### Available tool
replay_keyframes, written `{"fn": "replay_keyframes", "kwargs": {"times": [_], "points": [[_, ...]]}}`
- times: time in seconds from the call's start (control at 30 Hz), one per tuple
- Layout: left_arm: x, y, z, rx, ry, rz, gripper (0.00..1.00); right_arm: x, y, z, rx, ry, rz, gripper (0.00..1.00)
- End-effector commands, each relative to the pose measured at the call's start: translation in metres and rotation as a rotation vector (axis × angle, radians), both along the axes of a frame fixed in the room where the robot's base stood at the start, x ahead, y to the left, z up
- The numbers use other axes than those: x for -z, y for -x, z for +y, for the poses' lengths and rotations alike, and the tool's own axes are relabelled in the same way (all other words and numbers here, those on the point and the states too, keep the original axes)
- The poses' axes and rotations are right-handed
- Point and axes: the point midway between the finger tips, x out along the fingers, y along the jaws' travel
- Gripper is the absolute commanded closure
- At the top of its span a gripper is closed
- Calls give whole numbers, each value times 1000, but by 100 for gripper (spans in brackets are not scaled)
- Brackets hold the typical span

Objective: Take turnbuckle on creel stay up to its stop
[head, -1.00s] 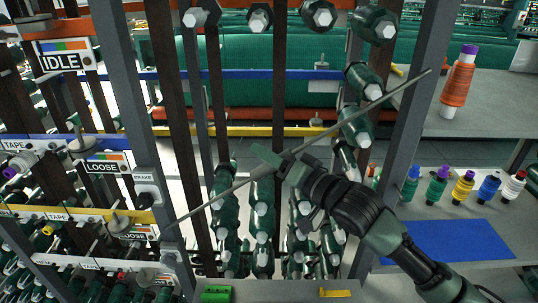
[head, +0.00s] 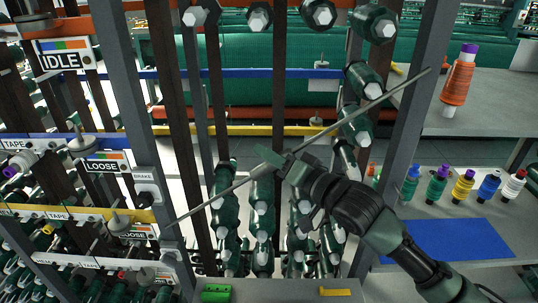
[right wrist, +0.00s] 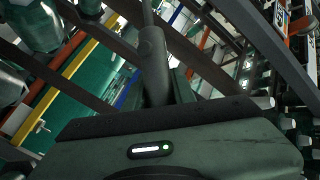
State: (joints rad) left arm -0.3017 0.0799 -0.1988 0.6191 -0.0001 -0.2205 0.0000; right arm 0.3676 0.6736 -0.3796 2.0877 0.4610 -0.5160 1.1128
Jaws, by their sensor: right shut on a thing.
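The creel stay (head: 375,103) is a thin grey rod that slants across the front of the creel, low at left and high at right. The stop cannot be made out. My left gripper is not in view.
Upright grey posts (head: 407,130) stand either side of the stay. Green bobbins (head: 262,195) hang close behind my right gripper. At right, a shelf holds several coloured cones (head: 463,187) and a blue mat (head: 445,240). IDLE (head: 62,58) and LOOSE (head: 103,164) signs are at left.

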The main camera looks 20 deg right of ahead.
Motion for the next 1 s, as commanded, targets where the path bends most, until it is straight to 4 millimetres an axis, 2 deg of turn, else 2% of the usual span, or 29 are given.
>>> {"fn": "replay_keyframes", "kwargs": {"times": [0.57,0.6,0.67,1.0], "points": [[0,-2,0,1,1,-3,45,0,0,0,1,1,-1,100],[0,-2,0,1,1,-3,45,0,0,0,1,1,-1,66],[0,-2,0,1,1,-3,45,0,0,0,0,1,0,54],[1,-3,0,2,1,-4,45,1,2,-1,0,1,0,54]]}}
